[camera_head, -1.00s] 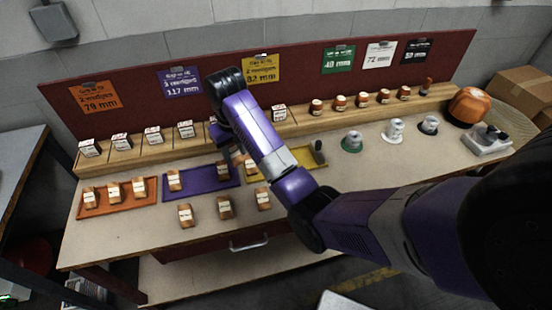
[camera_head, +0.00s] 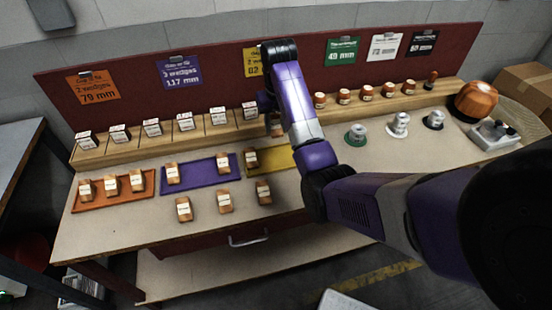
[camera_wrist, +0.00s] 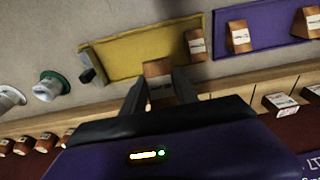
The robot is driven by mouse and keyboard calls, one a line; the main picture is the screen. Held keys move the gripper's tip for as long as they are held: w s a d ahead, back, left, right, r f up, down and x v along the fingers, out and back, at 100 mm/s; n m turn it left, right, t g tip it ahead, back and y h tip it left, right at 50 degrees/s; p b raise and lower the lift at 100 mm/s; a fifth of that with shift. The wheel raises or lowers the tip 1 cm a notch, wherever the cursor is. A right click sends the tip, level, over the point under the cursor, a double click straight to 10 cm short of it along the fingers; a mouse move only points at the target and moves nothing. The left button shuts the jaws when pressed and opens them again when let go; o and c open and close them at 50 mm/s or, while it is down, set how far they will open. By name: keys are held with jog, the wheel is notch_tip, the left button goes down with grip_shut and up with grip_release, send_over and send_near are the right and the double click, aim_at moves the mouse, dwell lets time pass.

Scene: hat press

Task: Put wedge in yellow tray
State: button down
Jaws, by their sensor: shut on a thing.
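The yellow tray (camera_head: 281,160) lies on the bench, partly behind my arm in the head view. It also shows in the wrist view (camera_wrist: 133,55). One wooden wedge (camera_wrist: 196,44) with a white label stands at its purple-tray end; it shows in the head view too (camera_head: 251,158). My gripper (camera_wrist: 159,88) is shut on another wooden wedge (camera_wrist: 157,68), held between its two dark fingers. In the wrist view this wedge overlaps the tray's shelf-side edge; its height above the tray is unclear. In the head view my gripper (camera_head: 275,124) is mostly hidden behind my arm.
A purple tray (camera_head: 203,173) and an orange tray (camera_head: 112,196) hold wedges. Several loose wedges (camera_head: 224,201) stand in front. A dark block (camera_wrist: 87,74) is at the yellow tray's other end.

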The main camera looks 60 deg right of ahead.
aim_at(276, 158)
notch_tip(276, 158, down, 12)
jog(key=shift+f+p, duration=0.25)
jog(key=shift+p, duration=0.3)
jog(key=c, duration=0.9)
grip_release()
jog(key=shift+f, duration=0.1)
jog(key=shift+c, duration=0.2)
jog(key=r, duration=0.8)
jog(key=s+a+r, duration=0.1)
jog(key=r, duration=0.3)
jog(key=shift+a+r+b, duration=0.1)
jog(key=shift+b, duration=0.2)
